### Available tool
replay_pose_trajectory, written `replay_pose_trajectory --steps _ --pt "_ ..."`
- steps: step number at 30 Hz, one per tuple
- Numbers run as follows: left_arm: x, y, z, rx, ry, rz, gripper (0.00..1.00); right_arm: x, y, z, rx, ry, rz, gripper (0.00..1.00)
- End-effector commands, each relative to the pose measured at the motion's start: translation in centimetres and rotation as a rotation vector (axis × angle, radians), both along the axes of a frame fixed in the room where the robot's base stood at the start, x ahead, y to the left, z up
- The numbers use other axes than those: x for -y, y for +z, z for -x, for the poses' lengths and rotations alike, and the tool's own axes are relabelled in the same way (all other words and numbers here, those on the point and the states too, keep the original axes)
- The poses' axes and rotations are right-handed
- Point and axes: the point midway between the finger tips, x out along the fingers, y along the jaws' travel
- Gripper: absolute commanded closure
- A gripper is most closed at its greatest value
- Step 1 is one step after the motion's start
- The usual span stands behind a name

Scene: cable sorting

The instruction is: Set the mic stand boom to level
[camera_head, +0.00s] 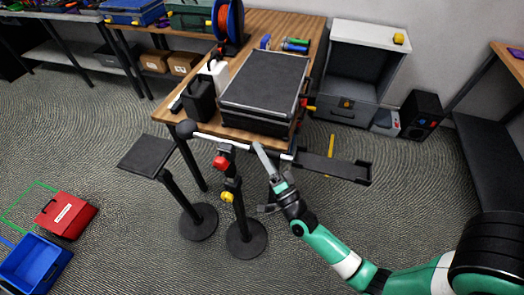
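The mic stand (240,220) stands upright on a round black base in front of the wooden table. Its boom (215,138) is a thin pale bar with a dark ball at the left end. In the picture it slopes down to the right; I cannot tell its true tilt. A red knob (220,162) sits near the boom's joint and a yellow knob (228,196) lower on the pole. My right gripper (262,160) is close to the boom's right part, its grey finger overlapping the bar in view. Contact and finger opening are unclear. My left gripper is not in view.
A second black stand (198,220) with a flat square top (146,154) is just left. A dark tray-like shelf (335,167) juts out right. Red and blue boxes lie lower left.

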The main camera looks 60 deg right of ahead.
Motion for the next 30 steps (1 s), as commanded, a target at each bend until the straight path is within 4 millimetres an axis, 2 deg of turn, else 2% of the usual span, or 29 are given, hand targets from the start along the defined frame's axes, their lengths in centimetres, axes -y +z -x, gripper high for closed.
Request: replay_pose_trajectory --steps 10,14,21,26,30 --pt "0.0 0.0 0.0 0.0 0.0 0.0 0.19 -0.4 -0.4 0.6 -0.003 0.002 -0.001 0.38" --pt "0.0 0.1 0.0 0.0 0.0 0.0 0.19 -1.5 -1.3 2.5 -0.004 0.002 -0.001 0.38" --pt "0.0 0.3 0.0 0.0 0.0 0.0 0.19 -4.2 -3.5 7.1 -0.005 0.004 0.0 0.38" --pt "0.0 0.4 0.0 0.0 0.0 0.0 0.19 -5.2 -4.4 8.8 -0.002 0.003 0.0 0.38" --pt "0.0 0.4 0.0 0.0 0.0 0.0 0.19 -5.3 -4.6 9.3 0.0 0.0 0.001 0.38"
